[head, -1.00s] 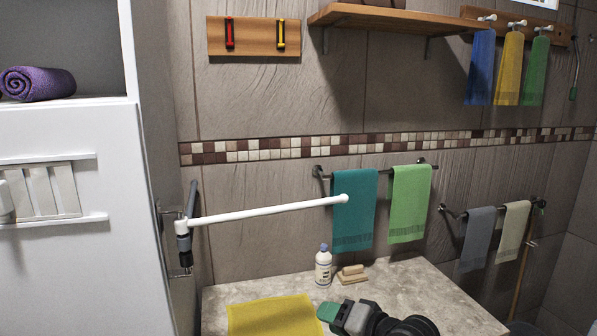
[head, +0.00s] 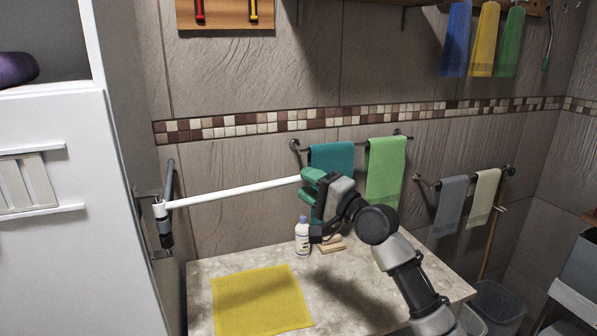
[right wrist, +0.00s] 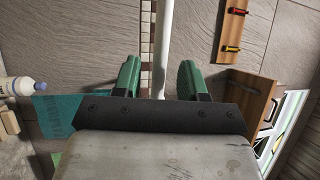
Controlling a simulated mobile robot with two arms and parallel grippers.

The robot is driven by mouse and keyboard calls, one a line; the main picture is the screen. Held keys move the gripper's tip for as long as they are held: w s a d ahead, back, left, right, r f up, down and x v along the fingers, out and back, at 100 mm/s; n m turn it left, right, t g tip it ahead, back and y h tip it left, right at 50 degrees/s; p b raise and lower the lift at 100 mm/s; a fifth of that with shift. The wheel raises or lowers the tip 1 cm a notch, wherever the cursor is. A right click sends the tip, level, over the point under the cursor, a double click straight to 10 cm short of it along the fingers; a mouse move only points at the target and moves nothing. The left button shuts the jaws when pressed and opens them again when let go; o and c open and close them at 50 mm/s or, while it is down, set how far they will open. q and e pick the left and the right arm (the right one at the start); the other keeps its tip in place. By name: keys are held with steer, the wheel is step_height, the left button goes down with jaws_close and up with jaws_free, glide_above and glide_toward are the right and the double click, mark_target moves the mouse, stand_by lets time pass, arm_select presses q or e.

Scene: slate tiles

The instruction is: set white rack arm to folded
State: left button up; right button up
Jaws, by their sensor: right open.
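The white rack arm (head: 235,189) reaches out from a hinge bracket (head: 163,225) on the side of the white cabinet, pointing right across the tiled wall. My right gripper (head: 309,186) is at its free end, with green fingers that hide the tip in the head view. In the right wrist view the white rack arm (right wrist: 163,45) runs between the two spread fingers of my right gripper (right wrist: 158,76), with space on both sides. A dark grey arm (head: 170,180) on the same bracket points toward the wall. My left gripper is not in view.
The counter (head: 345,285) below holds a yellow cloth (head: 262,300), a white bottle (head: 302,238) and wooden blocks (head: 330,244). A wall rail behind my right gripper carries a teal towel (head: 333,157) and a green towel (head: 385,170). Space between cabinet and gripper is clear.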

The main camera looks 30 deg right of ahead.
mark_target(298, 179)
steer(key=shift+p+x, duration=0.3)
steer(key=shift+x, duration=1.3)
steer(key=shift+a, duration=0.1)
jaws_close()
steer(key=shift+f, duration=0.1)
